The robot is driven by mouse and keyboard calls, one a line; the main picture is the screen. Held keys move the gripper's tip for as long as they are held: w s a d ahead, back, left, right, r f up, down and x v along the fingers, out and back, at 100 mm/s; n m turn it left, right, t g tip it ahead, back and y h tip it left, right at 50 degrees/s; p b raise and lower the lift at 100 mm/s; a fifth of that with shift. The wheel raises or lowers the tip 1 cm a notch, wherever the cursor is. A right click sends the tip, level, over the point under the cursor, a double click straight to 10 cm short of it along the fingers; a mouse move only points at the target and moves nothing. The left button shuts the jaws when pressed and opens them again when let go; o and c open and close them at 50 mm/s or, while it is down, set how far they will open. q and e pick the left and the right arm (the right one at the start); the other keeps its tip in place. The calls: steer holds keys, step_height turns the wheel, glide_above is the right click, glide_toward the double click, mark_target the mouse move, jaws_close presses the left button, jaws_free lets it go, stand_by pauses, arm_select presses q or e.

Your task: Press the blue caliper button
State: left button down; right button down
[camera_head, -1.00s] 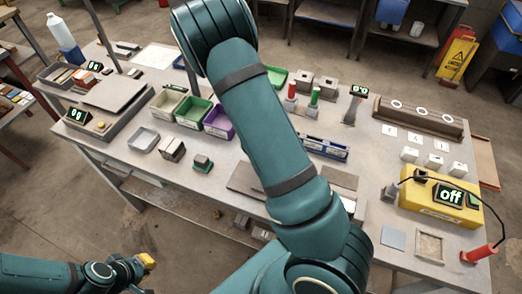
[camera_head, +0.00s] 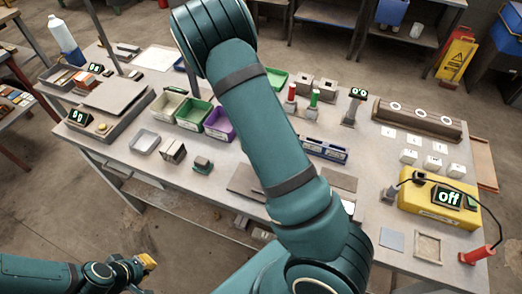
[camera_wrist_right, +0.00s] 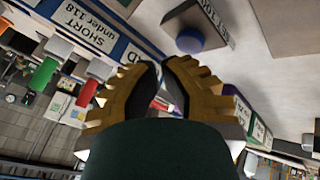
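In the right wrist view, a round blue button (camera_wrist_right: 190,40) sits on a small grey block above and to the right of my right fingertips. My right gripper (camera_wrist_right: 162,66) has yellow ridged fingers with dark pads; a narrow gap shows between them, and nothing is held. The fingertips look apart from the button. In the head view, my right arm crosses the bench and hides its gripper and the button. A small post with a lit display (camera_head: 358,92) stands just right of that arm. My left gripper (camera_head: 148,261) is low at left, off the bench; its finger gap is unclear.
Blue label bins (camera_wrist_right: 100,35) and red and green posts (camera_wrist_right: 45,75) lie left of my right gripper. The bench also holds green (camera_head: 195,112) and purple (camera_head: 219,124) bins and a yellow box (camera_head: 425,202) reading "off". Bare bench shows at front centre.

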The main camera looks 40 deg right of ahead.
steer(key=shift+r, duration=0.25)
step_height(320, 180, up, 5)
steer(key=p, duration=0.4)
steer(key=shift+p, duration=0.3)
steer(key=shift+f, duration=0.1)
stand_by(0.7)
